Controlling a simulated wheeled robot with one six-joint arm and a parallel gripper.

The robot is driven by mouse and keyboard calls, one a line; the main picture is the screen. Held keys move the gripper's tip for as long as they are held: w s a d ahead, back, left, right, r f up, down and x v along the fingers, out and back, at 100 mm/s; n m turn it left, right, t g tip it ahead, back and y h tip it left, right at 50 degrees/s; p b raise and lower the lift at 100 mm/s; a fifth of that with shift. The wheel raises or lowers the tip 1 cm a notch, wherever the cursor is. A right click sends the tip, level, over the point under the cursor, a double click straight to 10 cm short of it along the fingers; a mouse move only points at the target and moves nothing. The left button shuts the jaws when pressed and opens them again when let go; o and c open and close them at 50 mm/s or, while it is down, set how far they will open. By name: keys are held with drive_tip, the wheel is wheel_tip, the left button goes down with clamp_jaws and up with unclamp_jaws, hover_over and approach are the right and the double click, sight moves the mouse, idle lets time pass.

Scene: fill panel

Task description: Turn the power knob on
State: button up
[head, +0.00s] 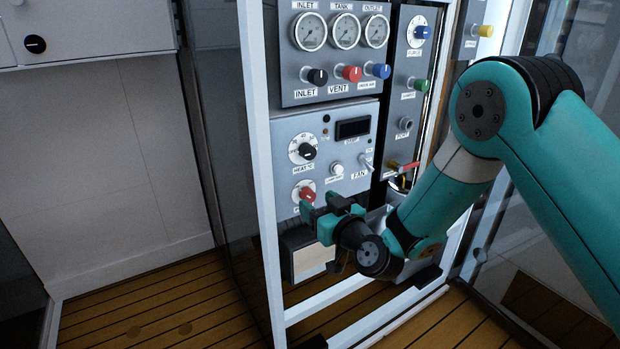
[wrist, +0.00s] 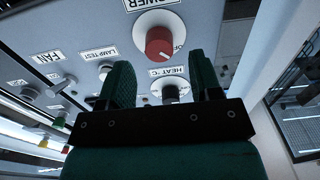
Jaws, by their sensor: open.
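The power knob (wrist: 159,42) is red on a white round dial, under a label reading POWER in the wrist view. A partly visible mark starting with O is at the dial's right. A pale pointer line shows on the knob's lower part; its exact setting is hard to read. In the head view the red knob (head: 307,195) is at the lower left of the grey panel (head: 345,190). My gripper (head: 322,208) is open and empty, just below and right of the knob. In the wrist view the fingers of my gripper (wrist: 161,75) stand apart, with the knob beyond their tips.
The heat knob (head: 306,151) sits above the power knob, with a lamp test button (head: 337,168) and fan switch (head: 366,163) to the right. Gauges and valve knobs are higher up. A white frame post (head: 262,150) stands close left of the panel.

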sight(311, 197)
drive_tip(key=shift+p+x, duration=0.95)
drive_tip(key=shift+x, duration=0.95)
drive_tip(key=c, duration=0.9)
